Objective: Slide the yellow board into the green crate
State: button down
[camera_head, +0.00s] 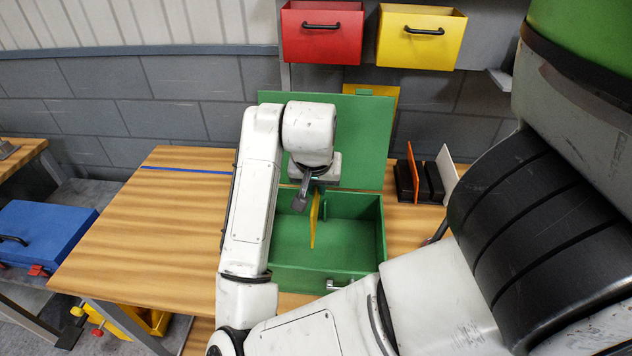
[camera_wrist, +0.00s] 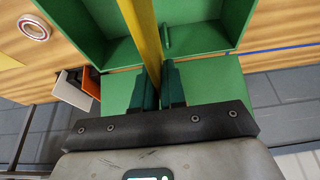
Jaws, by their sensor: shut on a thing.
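The green crate (camera_head: 328,283) stands on the wooden table with its lid raised at the back. The yellow board (camera_head: 314,220) is upright, seen nearly edge-on, over the inside of the crate. My gripper (camera_head: 308,192) is above the back part of the crate and shut on the board. In the wrist view, my gripper (camera_wrist: 158,88) has a finger on each side of the yellow board (camera_wrist: 143,35), and the crate (camera_wrist: 215,47) opens around it. A small green rib shows on the crate's inner wall beside the board. Whether the board touches the crate's floor cannot be told.
A black rack (camera_head: 426,182) with an orange board (camera_head: 414,172) and a white board (camera_head: 446,172) stands right of the crate. Red (camera_head: 321,36) and yellow (camera_head: 421,39) bins hang on the wall. The table's left side (camera_head: 150,225) is clear.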

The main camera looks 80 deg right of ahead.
aim_at(315, 215)
jog(key=shift+f+b, duration=6.35)
jog(key=shift+f, duration=1.05)
jog(key=c, duration=1.1)
grip_release()
jog(key=shift+r, duration=0.1)
jog(key=p+v, duration=0.1)
jog(key=v, duration=0.9)
jog(key=shift+a+r+p, duration=0.2)
jog(key=shift+r+p, duration=0.1)
jog(key=shift+s, duration=0.1)
